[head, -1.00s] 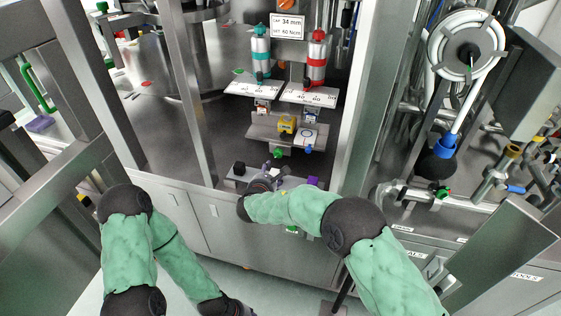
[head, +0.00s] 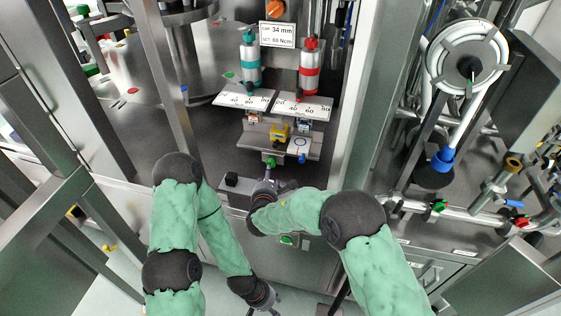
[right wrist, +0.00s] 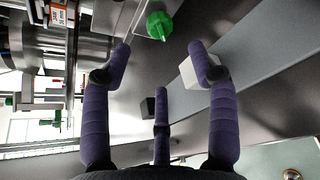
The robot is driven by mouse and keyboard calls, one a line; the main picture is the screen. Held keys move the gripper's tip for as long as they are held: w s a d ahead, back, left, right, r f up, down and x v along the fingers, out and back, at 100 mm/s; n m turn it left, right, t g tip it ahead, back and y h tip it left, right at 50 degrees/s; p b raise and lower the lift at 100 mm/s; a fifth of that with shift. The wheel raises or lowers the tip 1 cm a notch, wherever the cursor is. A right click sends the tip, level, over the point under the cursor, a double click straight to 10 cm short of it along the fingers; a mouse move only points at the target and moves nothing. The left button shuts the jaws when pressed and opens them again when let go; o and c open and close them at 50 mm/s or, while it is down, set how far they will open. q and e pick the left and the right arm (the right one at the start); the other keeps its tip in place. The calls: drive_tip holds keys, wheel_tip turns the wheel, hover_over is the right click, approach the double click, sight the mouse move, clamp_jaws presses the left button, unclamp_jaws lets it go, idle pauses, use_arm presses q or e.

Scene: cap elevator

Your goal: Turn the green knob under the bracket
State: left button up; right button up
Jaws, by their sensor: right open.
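The green knob (head: 271,162) sits under the front of the grey bracket (head: 258,136), below the yellow block. In the right wrist view the knob (right wrist: 159,25) is at top centre, beyond the fingertips. My right gripper (head: 268,180) is just below the knob in the head view, partly hidden by its own arm. In the right wrist view its purple fingers (right wrist: 160,62) are spread and empty, with the knob apart from them. My left gripper (head: 268,308) hangs low at the bottom edge, partly cut off; its fingers are unclear.
A yellow block (head: 279,132) sits on the bracket. Two scale plates (head: 302,106) stand behind it, under a teal-banded cylinder (head: 251,62) and a red-banded cylinder (head: 310,68). A black block (head: 231,179) stands left of my right gripper. A metal post (head: 172,80) rises at the left.

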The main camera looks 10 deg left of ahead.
sight(271, 163)
drive_tip(key=shift+w+f, duration=0.25)
drive_tip(key=shift+w, duration=0.25)
drive_tip(key=b+x, duration=0.1)
drive_tip(key=x, duration=0.6)
drive_tip(key=shift+b, duration=0.35)
drive_tip(key=shift+x, duration=0.9)
drive_tip(key=shift+a, duration=0.1)
drive_tip(key=c, duration=1.1)
